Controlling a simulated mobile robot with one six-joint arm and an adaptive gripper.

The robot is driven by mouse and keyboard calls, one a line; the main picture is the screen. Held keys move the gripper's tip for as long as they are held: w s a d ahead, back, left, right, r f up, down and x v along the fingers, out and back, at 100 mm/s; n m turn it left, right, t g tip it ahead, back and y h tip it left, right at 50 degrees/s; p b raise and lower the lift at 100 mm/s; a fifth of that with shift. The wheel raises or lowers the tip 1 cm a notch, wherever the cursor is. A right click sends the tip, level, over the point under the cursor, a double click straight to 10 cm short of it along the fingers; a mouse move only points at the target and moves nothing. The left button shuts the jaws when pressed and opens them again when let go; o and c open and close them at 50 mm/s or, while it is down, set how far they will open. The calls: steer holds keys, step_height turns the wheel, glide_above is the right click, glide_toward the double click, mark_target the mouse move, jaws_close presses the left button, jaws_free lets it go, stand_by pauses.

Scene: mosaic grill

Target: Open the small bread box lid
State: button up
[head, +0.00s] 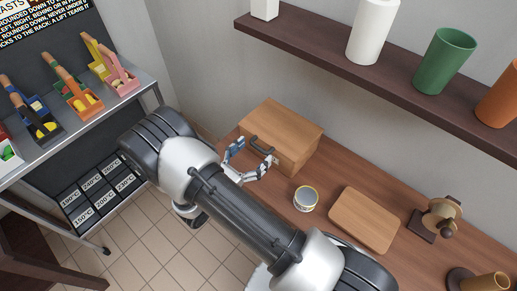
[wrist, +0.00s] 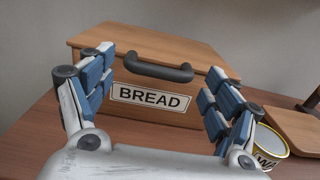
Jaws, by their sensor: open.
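The wooden bread box (head: 285,129) stands on the brown counter against the wall. In the wrist view its front bears a white BREAD label (wrist: 150,98), and a dark grey bar handle (wrist: 158,69) sits at the front edge of its lid (wrist: 140,44). The lid lies down on the box. My gripper (head: 251,161) is open in front of the box. In the wrist view the two fingers of my gripper (wrist: 158,90) stand apart on either side of the label and handle, with nothing between them. I cannot tell whether a finger touches the box.
A small round tin (head: 306,199) stands right of my gripper, with a wooden board (head: 364,219) beyond it. A dark shelf (head: 330,62) with vases runs above the counter. A metal rack (head: 85,115) with colored bins stands at the left.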

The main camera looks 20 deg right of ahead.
steer(key=shift+x, duration=1.35)
steer(key=shift+c, duration=0.2)
steer(key=shift+r, duration=0.1)
steer(key=c, duration=1.5)
